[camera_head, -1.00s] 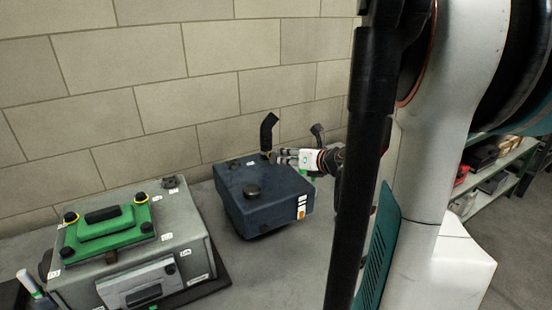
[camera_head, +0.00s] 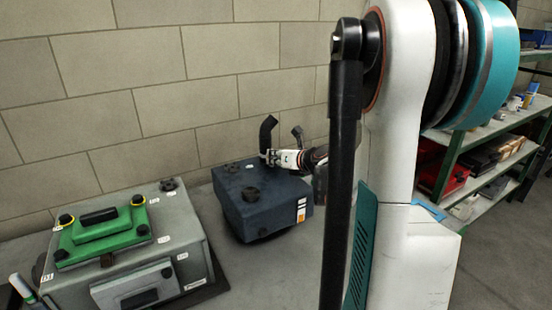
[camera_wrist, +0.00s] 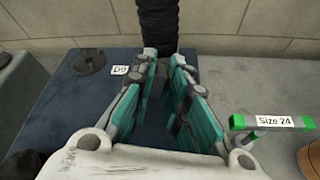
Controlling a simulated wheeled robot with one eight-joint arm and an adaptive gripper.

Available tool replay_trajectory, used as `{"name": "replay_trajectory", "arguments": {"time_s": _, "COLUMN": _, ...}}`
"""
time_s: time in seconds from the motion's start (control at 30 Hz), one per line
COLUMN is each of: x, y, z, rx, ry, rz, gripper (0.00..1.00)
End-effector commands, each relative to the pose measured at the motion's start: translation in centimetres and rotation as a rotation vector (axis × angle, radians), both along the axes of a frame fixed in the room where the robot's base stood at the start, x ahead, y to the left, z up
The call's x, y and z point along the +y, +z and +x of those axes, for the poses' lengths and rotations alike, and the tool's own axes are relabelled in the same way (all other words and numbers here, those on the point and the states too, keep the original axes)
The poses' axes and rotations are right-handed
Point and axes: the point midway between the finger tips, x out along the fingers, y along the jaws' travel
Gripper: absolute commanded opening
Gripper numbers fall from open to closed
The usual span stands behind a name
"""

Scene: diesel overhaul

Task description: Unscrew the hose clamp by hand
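A black ribbed hose (camera_head: 267,132) stands up from the back of the dark blue box (camera_head: 240,212). It also shows in the wrist view (camera_wrist: 158,22). My gripper (camera_head: 268,158) is at the foot of the hose, coming from the right. In the wrist view my gripper (camera_wrist: 166,58) has its two teal-padded fingers apart, with the tips at the hose's lower end. Whether the fingers touch the hose or clamp cannot be told. The hose clamp is hidden or too small to make out behind the fingertips.
A grey box (camera_head: 190,235) with a green top part (camera_head: 105,235) stands at the left. A round black cap (camera_wrist: 90,62) sits on the blue box. A brick wall (camera_head: 170,90) is behind; shelves (camera_head: 480,160) stand at the right.

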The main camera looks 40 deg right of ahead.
Motion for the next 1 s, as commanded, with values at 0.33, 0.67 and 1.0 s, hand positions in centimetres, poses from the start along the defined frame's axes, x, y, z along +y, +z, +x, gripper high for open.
{"name": "replay_trajectory", "arguments": {"time_s": 0.33, "x": 0.06, "y": 0.01, "z": 0.0, "rx": 0.003, "ry": 0.001, "rz": -0.012, "gripper": 0.0}}
{"name": "replay_trajectory", "arguments": {"time_s": 0.67, "x": 0.41, "y": 0.08, "z": 0.08, "rx": 0.039, "ry": 0.001, "rz": -0.164, "gripper": 0.0}}
{"name": "replay_trajectory", "arguments": {"time_s": 1.0, "x": 0.99, "y": -0.03, "z": 0.24, "rx": 0.112, "ry": 0.002, "rz": -0.468, "gripper": 0.0}}
